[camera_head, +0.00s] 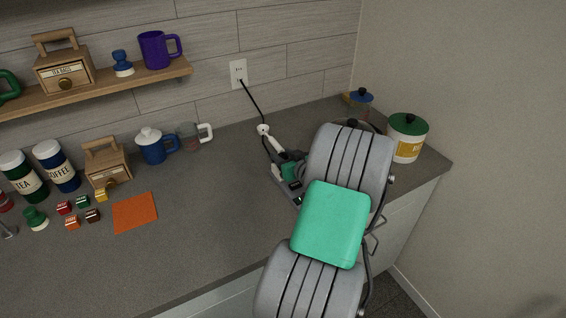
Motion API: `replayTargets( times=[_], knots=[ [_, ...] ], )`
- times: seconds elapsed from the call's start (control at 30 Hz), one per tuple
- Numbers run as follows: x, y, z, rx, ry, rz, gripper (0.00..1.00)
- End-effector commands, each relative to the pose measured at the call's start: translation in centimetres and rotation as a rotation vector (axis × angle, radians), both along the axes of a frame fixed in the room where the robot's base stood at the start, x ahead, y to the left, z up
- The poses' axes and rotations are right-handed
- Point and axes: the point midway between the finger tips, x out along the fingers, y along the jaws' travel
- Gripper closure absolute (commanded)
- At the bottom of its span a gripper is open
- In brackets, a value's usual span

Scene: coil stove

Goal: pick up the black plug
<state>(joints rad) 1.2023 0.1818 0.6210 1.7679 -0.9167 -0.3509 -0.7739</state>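A black cord (253,101) hangs from a white wall outlet (238,73). The small dark end at the outlet (241,81) looks like the black plug, but it is too small to make out clearly. The cord runs down to a small white piece (263,129) above the counter. Just below that is a grey, dark and green assembly (289,174), partly behind my arm. It may be my wrist and gripper, but I cannot tell for sure. No fingertips can be made out, and I cannot see whether anything is held.
My arm covers the right part of the counter (200,215). A green-lidded canister (407,139) and a blue-lidded jar (360,101) stand at right. A shelf (118,91) hangs above.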

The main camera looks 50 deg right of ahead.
Motion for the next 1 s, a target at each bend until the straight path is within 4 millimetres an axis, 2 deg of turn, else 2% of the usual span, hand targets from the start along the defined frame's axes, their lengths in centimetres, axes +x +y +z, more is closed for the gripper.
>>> replayTargets(
  times=[0.07,0.43,0.87,1.0],
  knots=[
    [-0.01,0.00,0.01,0.000,0.000,0.000,0.69],
    [-0.02,0.02,0.02,0.000,0.000,0.000,0.99],
    [-0.01,0.01,0.06,0.000,0.000,0.000,1.00],
    [0.01,0.01,0.65,-0.003,0.000,0.002,1.00]
  ],
)
